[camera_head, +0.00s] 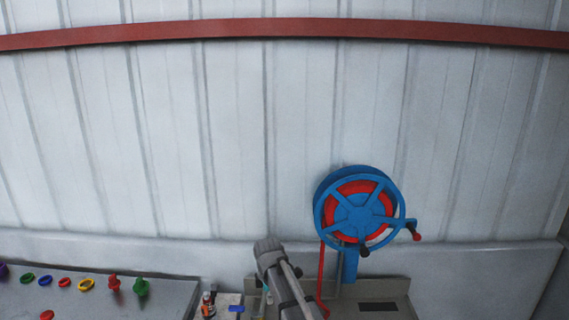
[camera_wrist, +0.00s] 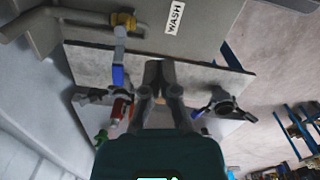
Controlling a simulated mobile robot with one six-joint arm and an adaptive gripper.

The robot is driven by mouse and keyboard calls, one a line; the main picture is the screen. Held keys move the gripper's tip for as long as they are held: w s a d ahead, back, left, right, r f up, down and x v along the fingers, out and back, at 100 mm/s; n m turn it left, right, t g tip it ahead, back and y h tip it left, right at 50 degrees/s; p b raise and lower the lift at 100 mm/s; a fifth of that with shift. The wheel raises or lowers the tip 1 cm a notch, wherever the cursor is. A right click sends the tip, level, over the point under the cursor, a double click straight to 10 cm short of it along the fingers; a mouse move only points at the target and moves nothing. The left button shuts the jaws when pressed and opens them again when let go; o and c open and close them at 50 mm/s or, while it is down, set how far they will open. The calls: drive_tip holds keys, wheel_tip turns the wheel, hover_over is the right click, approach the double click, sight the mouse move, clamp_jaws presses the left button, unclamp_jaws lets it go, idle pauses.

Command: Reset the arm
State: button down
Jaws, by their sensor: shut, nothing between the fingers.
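My gripper (camera_wrist: 160,72) shows in the middle of the wrist view, its two dark fingers closed together with nothing between them. Behind the fingertips is a pale grey panel (camera_wrist: 95,62). A valve with a blue lever (camera_wrist: 118,76) is left of the fingers, and a red-handled part (camera_wrist: 119,108) sits lower left. A dark valve fitting (camera_wrist: 222,108) is to the right. In the head view, part of my grey arm rises from the bottom centre; my fingers cannot be made out there.
A blue and red hose reel (camera_head: 358,212) with a crank hangs right of my arm. A grey bench (camera_head: 70,300) at left holds coloured rings and red and green pegs. A brass fitting (camera_wrist: 123,20) and a WASH label (camera_wrist: 174,17) are at the wrist view's top.

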drive_tip(key=s+d+m, duration=0.2)
drive_tip(key=d+m, duration=0.1)
drive_tip(key=d, duration=0.1)
drive_tip(key=s+d+m, duration=0.3)
drive_tip(key=d, duration=0.1)
drive_tip(key=s+d+m, duration=0.3)
drive_tip(key=d+m, duration=0.1)
drive_tip(key=shift+d+f+b, duration=0.3)
drive_tip(key=shift+f+b, duration=0.05)
drive_tip(key=s+d+m, duration=0.9)
drive_tip(key=m, duration=0.1)
drive_tip(key=shift+f+b, duration=0.3)
drive_tip(key=c, duration=1.4)
unclamp_jaws()
drive_tip(key=shift+d, duration=0.1)
